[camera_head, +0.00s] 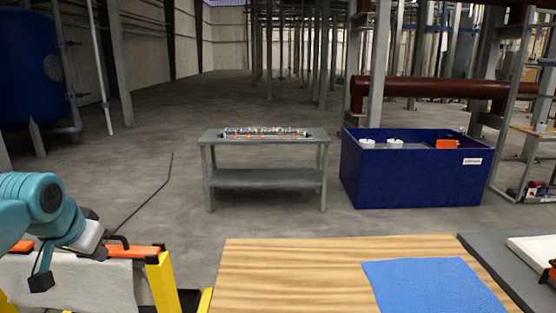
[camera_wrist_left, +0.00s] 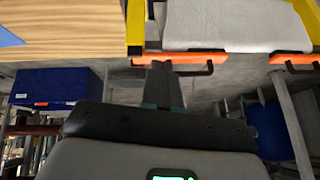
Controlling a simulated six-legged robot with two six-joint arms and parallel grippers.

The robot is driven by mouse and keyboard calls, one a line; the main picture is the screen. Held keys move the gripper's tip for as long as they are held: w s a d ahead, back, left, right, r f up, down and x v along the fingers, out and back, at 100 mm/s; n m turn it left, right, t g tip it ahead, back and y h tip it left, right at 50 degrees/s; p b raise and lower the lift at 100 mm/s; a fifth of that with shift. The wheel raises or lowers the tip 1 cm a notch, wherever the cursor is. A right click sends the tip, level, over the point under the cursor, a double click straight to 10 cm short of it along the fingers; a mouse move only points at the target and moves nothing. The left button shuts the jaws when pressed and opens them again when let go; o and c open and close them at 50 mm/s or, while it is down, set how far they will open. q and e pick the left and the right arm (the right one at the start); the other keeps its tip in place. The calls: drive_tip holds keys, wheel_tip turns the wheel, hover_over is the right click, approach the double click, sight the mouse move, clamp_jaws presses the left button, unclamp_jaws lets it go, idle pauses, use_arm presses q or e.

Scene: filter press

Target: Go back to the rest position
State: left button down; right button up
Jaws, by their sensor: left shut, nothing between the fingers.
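My left gripper (camera_head: 102,252) is at the lower left of the head view, at the end of a teal arm. It is close to an orange bar (camera_head: 143,251) with a black handle, on a yellow frame (camera_head: 162,280) with pale cloth (camera_head: 107,285) hanging below. In the left wrist view the gripper's fingers (camera_wrist_left: 161,68) are together with nothing between them. The orange bar and handle (camera_wrist_left: 190,58) lie just beyond the fingertips there; I cannot tell whether they touch. My right gripper is in neither view.
A wooden table (camera_head: 290,275) with a blue cloth (camera_head: 435,285) stands in front. Beyond are a grey bench (camera_head: 265,179) and a dark blue tub (camera_head: 410,178). A blue tank (camera_head: 28,70) stands far left. Open floor (camera_head: 150,160) lies between.

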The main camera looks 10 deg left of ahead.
use_arm(q)
drive_tip(key=w+d+f+g+h, duration=0.1)
drive_tip(key=w+d+f, duration=0.1)
drive_tip(key=d+f, duration=0.5)
drive_tip(key=w+d+f+m+h, duration=0.15)
drive_tip(key=d+f, duration=0.25)
drive_tip(key=f, duration=0.7)
drive_tip(key=w+d+f+n+g+h, duration=0.15)
drive_tip(key=d+f, duration=0.35)
drive_tip(key=f, duration=0.5)
drive_tip(key=s+d+f+g+h, duration=0.1)
drive_tip(key=s+d+f, duration=0.7)
drive_tip(key=s+f, duration=0.2)
drive_tip(key=s+d+f+n+g+h, duration=0.1)
drive_tip(key=s+d+f+g, duration=0.1)
drive_tip(key=s+d+f, duration=0.6)
drive_tip(key=s+f, duration=0.2)
drive_tip(key=s, duration=0.2)
drive_tip(key=shift+s+d, duration=0.15)
drive_tip(key=shift+d, duration=0.15)
drive_tip(key=shift+s+a, duration=0.15)
drive_tip(key=shift+s, duration=0.05)
